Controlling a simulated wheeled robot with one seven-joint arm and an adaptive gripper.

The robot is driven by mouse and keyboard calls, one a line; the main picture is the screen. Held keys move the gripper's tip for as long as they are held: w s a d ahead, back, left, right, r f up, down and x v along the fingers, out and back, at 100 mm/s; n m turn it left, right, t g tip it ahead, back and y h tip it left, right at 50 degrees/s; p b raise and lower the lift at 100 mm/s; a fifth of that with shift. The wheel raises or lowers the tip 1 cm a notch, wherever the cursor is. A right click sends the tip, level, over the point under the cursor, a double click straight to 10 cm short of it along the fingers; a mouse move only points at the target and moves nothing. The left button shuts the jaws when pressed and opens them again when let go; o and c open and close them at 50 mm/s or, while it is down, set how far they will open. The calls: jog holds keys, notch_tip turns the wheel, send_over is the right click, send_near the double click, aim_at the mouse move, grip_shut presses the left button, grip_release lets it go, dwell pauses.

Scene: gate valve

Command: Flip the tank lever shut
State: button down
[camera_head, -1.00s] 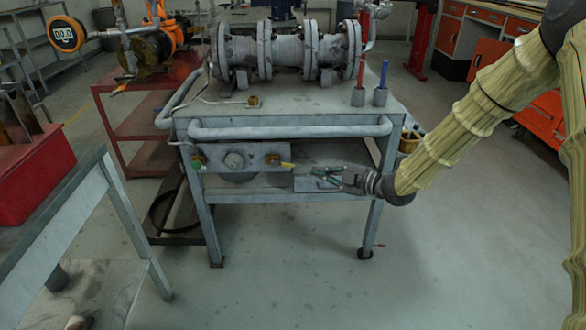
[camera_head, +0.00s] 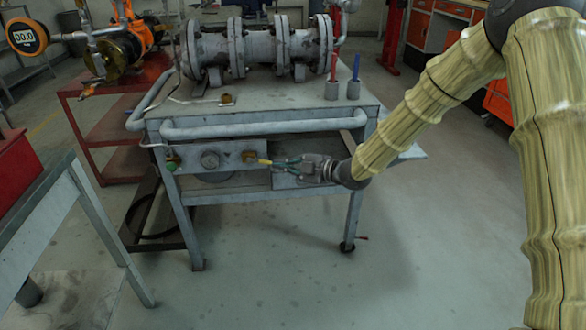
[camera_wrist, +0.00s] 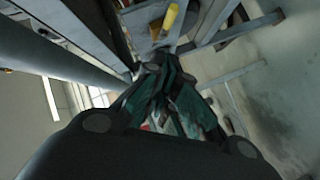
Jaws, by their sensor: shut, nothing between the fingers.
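The small lever with a yellow handle (camera_head: 262,161) sticks out sideways to the right from a brass valve (camera_head: 248,156) on the grey panel under the workbench. In the wrist view the yellow handle (camera_wrist: 170,18) shows just beyond the fingertips, at the top. My gripper (camera_head: 274,164), with green fingers, comes from the right. Its tips are at or close beside the handle's free end; I cannot tell whether they touch. The fingers (camera_wrist: 160,60) are drawn together at the tips with nothing between them.
A thick grey pipe rail (camera_head: 260,127) runs above, along the bench's front edge. A large flanged valve body (camera_head: 260,48) rests on the bench. Floor in front is clear.

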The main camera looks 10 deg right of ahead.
aim_at(270, 163)
jog(key=shift+w+a+f+b, duration=0.3)
jog(key=shift+w+a+f, duration=0.35)
jog(key=shift+w, duration=0.35)
jog(key=shift+w+a+f+b, duration=0.4)
jog(key=shift+w+a, duration=0.3)
jog(key=shift+w, duration=0.25)
jog(key=shift+w+a+f+b, duration=0.25)
jog(key=shift+w+a+f, duration=0.4)
jog(key=shift+w, duration=0.35)
jog(key=shift+f+y, duration=0.15)
jog(key=shift+y, duration=0.15)
